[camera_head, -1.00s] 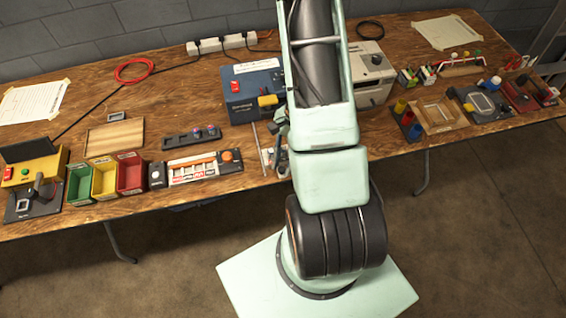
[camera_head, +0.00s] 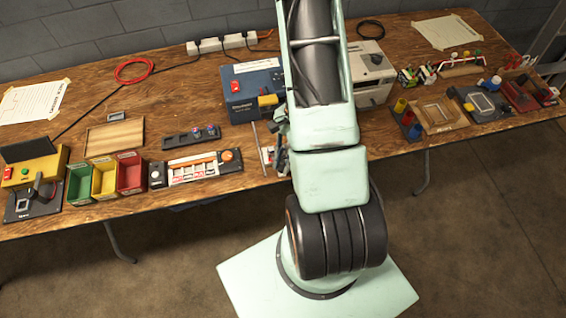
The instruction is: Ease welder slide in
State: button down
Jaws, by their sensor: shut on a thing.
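The welder is a blue box (camera_head: 250,92) with a red switch, a white label on top and a yellow part at its front right. A thin metal rail (camera_head: 257,136) runs from its front toward the table edge. The welder slide (camera_head: 267,156), a pale piece with some red, shows in part beside the rail. My gripper (camera_head: 281,153) is at the slide, just left of my arm, and is shut on it. My arm hides most of the gripper, the grip itself and the right side of the slide.
A grey-white machine (camera_head: 368,75) stands right of my arm. The wooden tabletop (camera_head: 190,100) is clear left of the welder.

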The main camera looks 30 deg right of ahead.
jog(key=shift+w+d+b, duration=0.15)
jog(key=shift+w+d, duration=0.1)
jog(key=shift+w, duration=0.5)
jog(key=shift+w+d+b, duration=0.15)
jog(key=shift+w+d, duration=0.05)
jog(key=shift+w, duration=0.55)
jog(key=c, duration=2.1)
grip_release()
jog(key=shift+r, duration=0.1)
jog(key=v, duration=1.2)
